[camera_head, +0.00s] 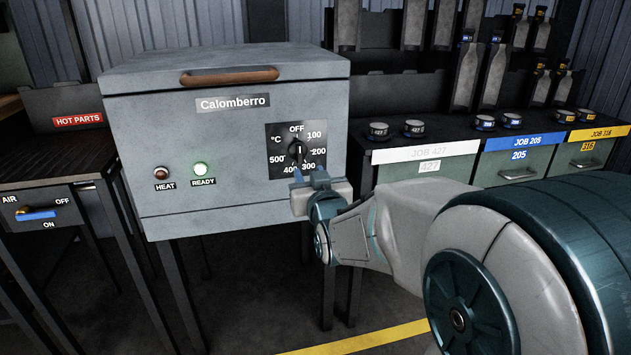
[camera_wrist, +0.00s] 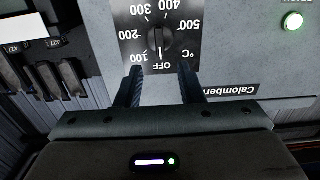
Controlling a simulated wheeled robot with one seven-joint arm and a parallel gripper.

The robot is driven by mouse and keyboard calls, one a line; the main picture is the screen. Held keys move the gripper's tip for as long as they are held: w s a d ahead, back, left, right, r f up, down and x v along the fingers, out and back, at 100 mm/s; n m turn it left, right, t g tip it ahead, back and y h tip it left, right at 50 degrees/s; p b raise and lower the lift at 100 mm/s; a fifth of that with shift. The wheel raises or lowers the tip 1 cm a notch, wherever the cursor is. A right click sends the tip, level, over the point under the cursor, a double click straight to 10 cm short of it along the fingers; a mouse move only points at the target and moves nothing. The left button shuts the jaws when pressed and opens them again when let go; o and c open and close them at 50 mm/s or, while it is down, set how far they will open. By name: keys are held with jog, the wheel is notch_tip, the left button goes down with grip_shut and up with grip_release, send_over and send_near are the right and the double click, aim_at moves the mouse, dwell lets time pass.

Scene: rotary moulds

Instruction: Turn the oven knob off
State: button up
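The oven knob (camera_head: 298,151) is black and sits on a dark dial plate on the front of the grey Calomberro oven (camera_head: 230,125). OFF is at the top of the dial, with 100 to 500 around it. The knob also shows in the wrist view (camera_wrist: 159,41), where the dial appears upside down. Its grip bar stands roughly upright; which end is the pointer is too small to tell. My gripper (camera_head: 309,174) is just below the knob in the head view. In the wrist view my gripper (camera_wrist: 161,78) has its two fingers apart, with nothing between them.
The READY lamp (camera_head: 200,168) glows green; the HEAT lamp (camera_head: 162,173) looks dim. The oven has a brown handle (camera_head: 230,76) on top. An AIR valve (camera_head: 38,213) is at left. Several labelled drawers, including JOB 205 (camera_head: 515,160), stand at right.

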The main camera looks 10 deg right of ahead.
jog(key=shift+s+p, duration=0.3)
jog(key=shift+s, duration=1.9)
jog(key=shift+r, duration=0.1)
jog(key=s+r+g+p, duration=1.5)
jog(key=s+r+p, duration=0.6)
jog(key=p, duration=1.3)
jog(key=shift+s+r, duration=0.35)
jog(key=shift+s, duration=0.2)
